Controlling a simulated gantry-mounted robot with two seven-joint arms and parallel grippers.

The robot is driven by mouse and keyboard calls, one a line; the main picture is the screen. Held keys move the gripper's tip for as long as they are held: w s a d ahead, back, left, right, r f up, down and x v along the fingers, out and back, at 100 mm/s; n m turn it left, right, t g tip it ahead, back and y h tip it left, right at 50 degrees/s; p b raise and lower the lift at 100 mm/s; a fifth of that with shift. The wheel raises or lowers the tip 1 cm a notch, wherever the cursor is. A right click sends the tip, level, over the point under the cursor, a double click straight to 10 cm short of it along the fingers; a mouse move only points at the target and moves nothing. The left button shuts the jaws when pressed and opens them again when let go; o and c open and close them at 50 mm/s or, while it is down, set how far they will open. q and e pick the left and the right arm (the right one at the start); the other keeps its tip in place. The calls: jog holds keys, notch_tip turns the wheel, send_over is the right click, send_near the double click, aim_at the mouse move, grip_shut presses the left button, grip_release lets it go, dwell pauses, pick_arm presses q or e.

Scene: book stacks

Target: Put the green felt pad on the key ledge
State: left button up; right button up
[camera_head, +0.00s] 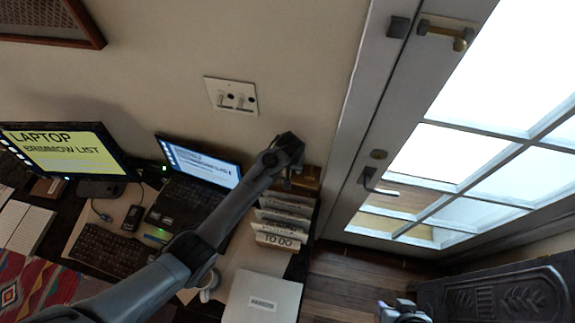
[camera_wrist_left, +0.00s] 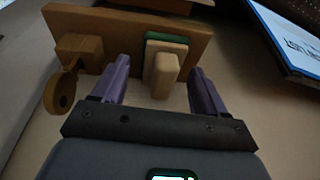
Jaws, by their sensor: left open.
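The key ledge is a brown wooden board, seen in the left wrist view (camera_wrist_left: 200,38), with a wooden block and a round brown key-like piece (camera_wrist_left: 62,92) at its left. In the head view the wooden ledge (camera_head: 308,178) is partly behind my left gripper, near the door frame. The green felt pad (camera_wrist_left: 152,37) shows as a strip against the board, behind a pale beige block (camera_wrist_left: 168,62). Whether they are joined is unclear. My left gripper (camera_wrist_left: 160,66) is open, its purple fingers on either side of the beige block; contact is unclear. A grey part (camera_head: 402,311) at the bottom edge seems to be my right gripper; its jaws are unclear.
A laptop (camera_head: 190,185), monitor (camera_head: 65,152) and keyboard (camera_head: 108,250) crowd the desk on the left. A labelled stack with a "TO DO" card (camera_head: 278,240) stands below the ledge. A glazed door (camera_head: 375,155) is at the right. Wooden floor lies below it.

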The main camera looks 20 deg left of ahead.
pick_arm(q)
jog(key=v, duration=1.2)
jog(key=s+a+f+m, duration=0.1)
jog(key=s+f, duration=0.1)
jog(key=s, duration=0.4)
jog(key=s+a+f+h, duration=0.1)
jog(key=s+f, duration=0.2)
jog(key=s, duration=0.2)
jog(key=s+a+f+m, duration=0.1)
jog(key=s+f, duration=0.1)
jog(key=s, duration=0.4)
jog(key=s+a+r, duration=0.1)
jog(key=s+a, duration=0.1)
jog(key=s, duration=0.5)
jog(key=s+a+r+m+t, duration=0.1)
jog(key=s+r, duration=0.1)
jog(key=s, duration=0.4)
jog(key=shift+s+a+r+b, duration=0.25)
jog(key=shift+s+a+b, duration=0.05)
jog(key=shift+s+a, duration=0.1)
notch_tip(320, 180, up, 7)
jog(key=p, duration=0.7)
jog(key=shift+r, duration=0.2)
jog(key=shift+f, duration=0.15)
